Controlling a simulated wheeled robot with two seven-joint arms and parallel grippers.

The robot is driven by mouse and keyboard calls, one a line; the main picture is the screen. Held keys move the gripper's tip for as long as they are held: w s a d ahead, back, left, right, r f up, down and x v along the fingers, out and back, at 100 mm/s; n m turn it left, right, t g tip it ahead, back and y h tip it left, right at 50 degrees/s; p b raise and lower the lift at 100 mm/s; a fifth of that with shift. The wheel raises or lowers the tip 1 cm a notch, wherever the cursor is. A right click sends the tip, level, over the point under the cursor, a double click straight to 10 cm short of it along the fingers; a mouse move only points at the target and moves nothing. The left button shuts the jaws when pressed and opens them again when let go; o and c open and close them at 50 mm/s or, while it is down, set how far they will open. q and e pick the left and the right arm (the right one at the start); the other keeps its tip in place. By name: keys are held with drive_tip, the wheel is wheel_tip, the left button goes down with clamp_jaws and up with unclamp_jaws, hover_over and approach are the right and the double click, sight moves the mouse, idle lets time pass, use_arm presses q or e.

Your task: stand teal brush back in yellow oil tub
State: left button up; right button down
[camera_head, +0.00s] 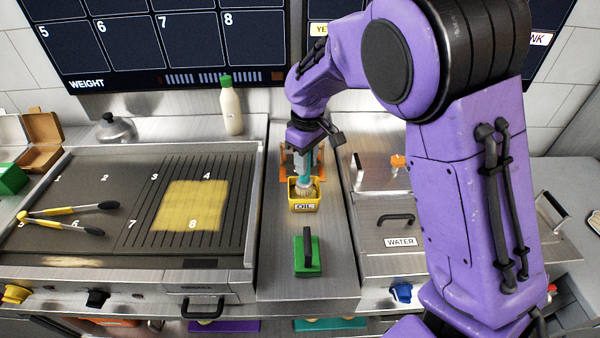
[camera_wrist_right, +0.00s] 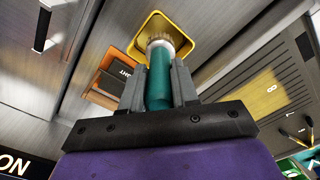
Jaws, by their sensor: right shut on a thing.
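The yellow oil tub (camera_head: 304,204), labelled OIL, stands on the steel counter between the grill and the covered station. My right gripper (camera_head: 302,160) is above the tub and shut on the teal brush (camera_head: 306,177). The brush points down, with its pale bristles at the tub's opening. In the right wrist view the teal handle (camera_wrist_right: 159,85) sits between both fingers (camera_wrist_right: 158,88), and the bristle end overlaps the tub's yellow rim (camera_wrist_right: 185,28). Whether the bristles touch the tub's bottom is hidden. My left gripper is not in view.
The grill (camera_head: 120,225) with an oiled yellow patch and tongs (camera_head: 75,209) is at left. A bottle (camera_head: 231,110) stands behind it. A lid labelled WATER (camera_head: 380,222) is at right.

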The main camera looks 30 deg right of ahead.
drive_tip(key=shift+s+f, duration=0.35)
drive_tip(key=shift+f, duration=0.25)
drive_tip(key=shift+s+f, duration=0.35)
drive_tip(key=shift+f, duration=0.25)
drive_tip(key=shift+w+f, duration=1)
drive_tip(key=shift+w, duration=0.05)
drive_tip(key=shift+w+f, duration=0.1)
drive_tip(key=shift+w, duration=0.1)
drive_tip(key=c, duration=0.9)
unclamp_jaws()
drive_tip(key=shift+s, duration=0.15)
drive_tip(key=shift+o, duration=0.3)
drive_tip(key=shift+s+r, duration=0.3)
drive_tip(key=shift+s, duration=0.1)
drive_tip(key=shift+w, duration=0.2)
wheel_tip(320, 180, up, 12)
drive_tip(key=shift+f, duration=0.1)
